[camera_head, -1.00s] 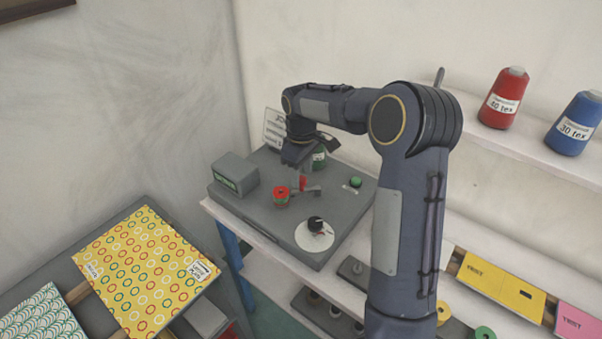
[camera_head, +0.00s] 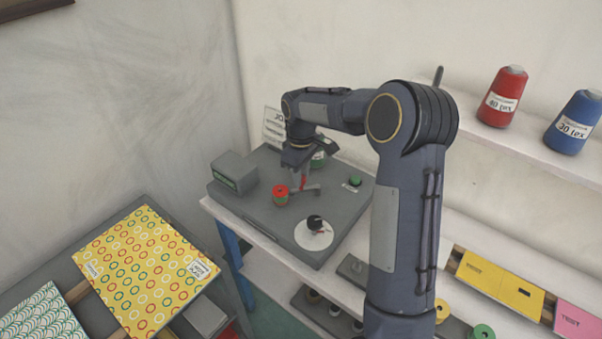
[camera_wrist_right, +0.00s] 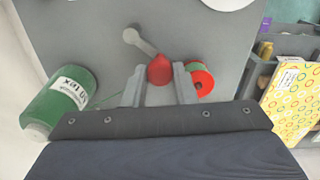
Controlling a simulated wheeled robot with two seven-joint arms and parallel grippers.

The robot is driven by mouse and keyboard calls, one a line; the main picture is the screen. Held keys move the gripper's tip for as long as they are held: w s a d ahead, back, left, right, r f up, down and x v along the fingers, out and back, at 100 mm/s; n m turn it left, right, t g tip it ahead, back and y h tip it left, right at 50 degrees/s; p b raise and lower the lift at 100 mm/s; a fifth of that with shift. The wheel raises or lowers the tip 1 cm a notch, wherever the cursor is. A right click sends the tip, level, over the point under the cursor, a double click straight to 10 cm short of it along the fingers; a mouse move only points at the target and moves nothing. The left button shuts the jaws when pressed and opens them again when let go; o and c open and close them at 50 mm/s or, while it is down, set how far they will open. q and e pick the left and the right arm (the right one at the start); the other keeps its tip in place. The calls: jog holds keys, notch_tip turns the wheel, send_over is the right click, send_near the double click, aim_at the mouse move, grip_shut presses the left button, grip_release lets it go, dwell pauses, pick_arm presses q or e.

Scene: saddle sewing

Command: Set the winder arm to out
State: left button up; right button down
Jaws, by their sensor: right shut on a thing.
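The winder arm (camera_wrist_right: 145,45) is a short grey lever with a red knob (camera_wrist_right: 159,70) at its end, on the grey winder base (camera_head: 255,215). My right gripper (camera_wrist_right: 159,80) is shut on the red knob, with one finger on each side of it. In the head view, my right gripper (camera_head: 302,182) reaches down to the base and partly hides the lever. A red-rimmed bobbin with green thread (camera_wrist_right: 202,80) stands just beside the right finger; it also shows in the head view (camera_head: 281,195). My left gripper is not in view.
A green thread cone (camera_wrist_right: 62,100) stands close behind the gripper. The base also carries a grey box (camera_head: 235,172), a black knob on a white dial (camera_head: 314,236) and a green button (camera_head: 355,181). Shelves with cones lie to the right.

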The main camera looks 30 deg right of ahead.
jog(key=n, duration=0.1)
jog(key=s+n, duration=0.1)
jog(key=n, duration=0.2)
jog(key=shift+s+a, duration=0.1)
jog(key=shift+s, duration=0.2)
jog(key=shift+s+r+n, duration=0.1)
jog(key=shift+s+n, duration=0.25)
jog(key=shift+n, duration=0.65)
jog(key=shift+s+n, duration=0.35)
jog(key=shift+n, duration=0.65)
jog(key=shift+d, duration=0.2)
jog(key=c, duration=1.2)
grip_release()
jog(key=shift+o, duration=0.2)
notch_tip(320, 180, up, 8)
jog(key=shift+s, duration=0.1)
